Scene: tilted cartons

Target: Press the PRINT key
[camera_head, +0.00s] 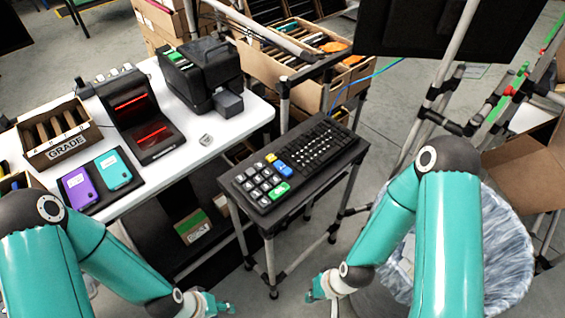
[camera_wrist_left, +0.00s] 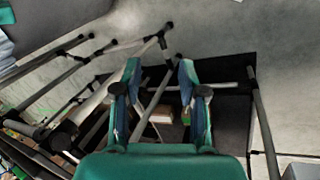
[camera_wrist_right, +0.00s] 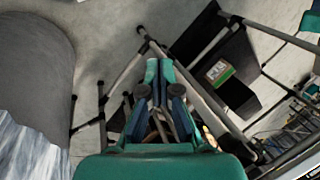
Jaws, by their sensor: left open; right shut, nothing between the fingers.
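A black keyboard (camera_head: 300,158) lies on a small stand in the middle of the head view. Its near part holds pale keys, a green key (camera_head: 280,190), blue keys (camera_head: 283,170) and a yellow key (camera_head: 271,157). The lettering is too small to read, so I cannot tell which key is PRINT. My left gripper (camera_head: 224,307) is open and empty, in front of the stand to the left; its parted fingers show in the left wrist view (camera_wrist_left: 159,72). My right gripper (camera_head: 312,291) is shut and empty, in front of the stand to the right; its tips meet in the right wrist view (camera_wrist_right: 159,68). Neither touches the keyboard.
A white table (camera_head: 190,155) at left carries a GRADE box (camera_head: 60,148), a scanner with red light (camera_head: 140,115), a black printer-like machine (camera_head: 203,72) and purple and teal devices. A dark screen (camera_head: 450,25) hangs at upper right. A plastic-lined bin (camera_head: 495,240) stands right.

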